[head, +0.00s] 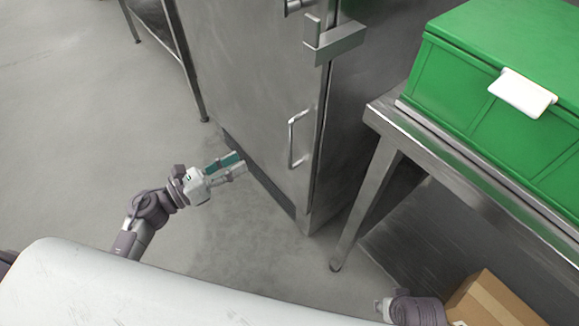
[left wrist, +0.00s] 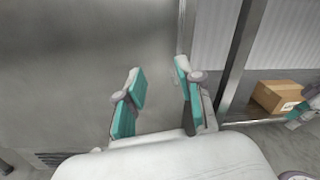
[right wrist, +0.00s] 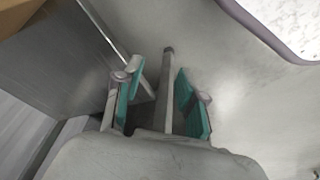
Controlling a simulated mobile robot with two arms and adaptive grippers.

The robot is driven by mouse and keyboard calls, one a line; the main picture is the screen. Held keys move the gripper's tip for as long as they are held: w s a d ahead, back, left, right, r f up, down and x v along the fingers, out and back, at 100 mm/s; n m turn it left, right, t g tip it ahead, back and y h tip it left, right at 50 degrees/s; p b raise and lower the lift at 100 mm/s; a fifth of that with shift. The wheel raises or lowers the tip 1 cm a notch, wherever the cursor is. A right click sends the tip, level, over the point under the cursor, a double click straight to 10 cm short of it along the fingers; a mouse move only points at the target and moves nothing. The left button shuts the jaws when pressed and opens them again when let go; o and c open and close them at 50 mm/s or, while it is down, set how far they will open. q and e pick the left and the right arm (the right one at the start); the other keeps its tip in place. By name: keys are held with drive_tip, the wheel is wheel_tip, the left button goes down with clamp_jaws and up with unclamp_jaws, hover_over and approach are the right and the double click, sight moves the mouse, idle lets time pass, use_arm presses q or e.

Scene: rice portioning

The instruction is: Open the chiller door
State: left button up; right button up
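The chiller (head: 250,90) is a tall steel cabinet in the middle of the head view. Its door looks shut, flush with the cabinet side. A vertical bar handle (head: 292,140) sits on the door near its right edge. My left gripper (head: 242,163) is in front of the lower door, left of the handle and apart from it. In the left wrist view it is open and empty (left wrist: 158,85), with a grey steel panel behind. My right gripper is low at the right in the head view, mostly hidden; in the right wrist view it is open (right wrist: 157,90).
A steel table (head: 480,200) stands right of the chiller, bearing a green crate (head: 490,60) with a white handle. A cardboard box (head: 492,300) is low under it, beside my right arm. A steel latch (head: 335,42) is higher on the chiller.

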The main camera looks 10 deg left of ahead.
sight(290, 146)
use_arm(q)
drive_tip(key=w+d+m, duration=0.1)
drive_tip(key=w+d, duration=0.1)
drive_tip(key=d, duration=0.2)
drive_tip(key=w+d+m+g, duration=0.1)
drive_tip(key=w+d+m, duration=0.1)
drive_tip(key=w+d, duration=0.1)
drive_tip(key=w+d+r+m+h, duration=0.1)
drive_tip(key=w+d, duration=0.1)
drive_tip(key=d, duration=0.3)
drive_tip(key=shift+w+m+g, duration=0.3)
drive_tip(key=shift+w, duration=0.05)
use_arm(e)
drive_tip(key=shift+s+x, duration=0.25)
drive_tip(key=shift+x, duration=0.75)
drive_tip(key=shift+f, duration=0.1)
use_arm(q)
clamp_jaws()
